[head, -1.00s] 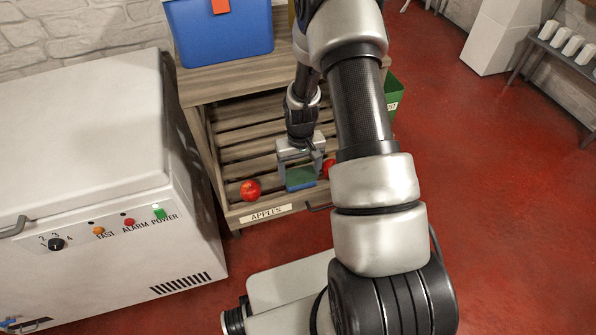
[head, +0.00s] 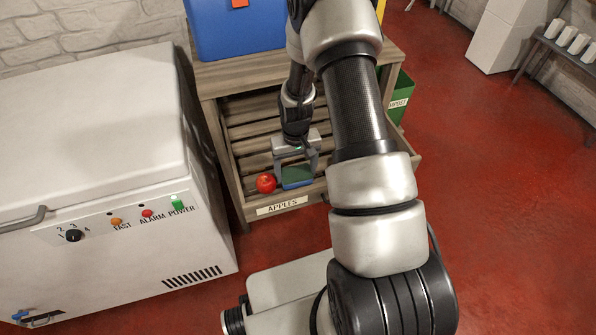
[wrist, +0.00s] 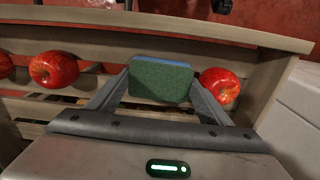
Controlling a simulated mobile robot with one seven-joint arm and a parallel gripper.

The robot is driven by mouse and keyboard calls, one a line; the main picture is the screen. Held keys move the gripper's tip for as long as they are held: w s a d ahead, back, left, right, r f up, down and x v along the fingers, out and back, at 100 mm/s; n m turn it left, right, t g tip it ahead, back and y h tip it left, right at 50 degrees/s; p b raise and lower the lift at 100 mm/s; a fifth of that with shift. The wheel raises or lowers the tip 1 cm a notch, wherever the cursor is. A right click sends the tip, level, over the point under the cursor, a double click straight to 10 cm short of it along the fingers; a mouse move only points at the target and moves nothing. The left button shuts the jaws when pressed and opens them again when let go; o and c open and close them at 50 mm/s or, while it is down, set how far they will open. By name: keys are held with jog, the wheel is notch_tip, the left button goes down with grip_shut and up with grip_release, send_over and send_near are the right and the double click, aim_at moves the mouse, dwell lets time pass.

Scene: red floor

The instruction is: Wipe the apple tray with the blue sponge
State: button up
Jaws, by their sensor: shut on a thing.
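The apple tray (head: 240,158) is a slatted wooden drawer with an APPLES label on its front. My gripper (head: 297,172) is inside it near the front edge, shut on the sponge (head: 298,182), which is blue with a green layer. In the wrist view the sponge (wrist: 160,80) sits between my two fingers (wrist: 160,92), low by the front board; I cannot tell whether it presses on the slats. A red apple (head: 266,183) is just left of my gripper; in the wrist view this apple (wrist: 220,88) is close beside a finger. Another apple (wrist: 54,69) lies on the other side.
Part of a further apple (wrist: 4,66) shows at the wrist view's left edge. A blue box (head: 235,30) stands on the wooden stand above the tray. A white chest freezer (head: 100,130) stands close on the left, a green bin (head: 400,95) on the right. Red floor is open at right.

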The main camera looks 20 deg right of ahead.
aim_at(295, 173)
jog(key=shift+a+r+p, duration=0.1)
jog(key=shift+r+p, duration=2.15)
jog(key=shift+r, duration=1.75)
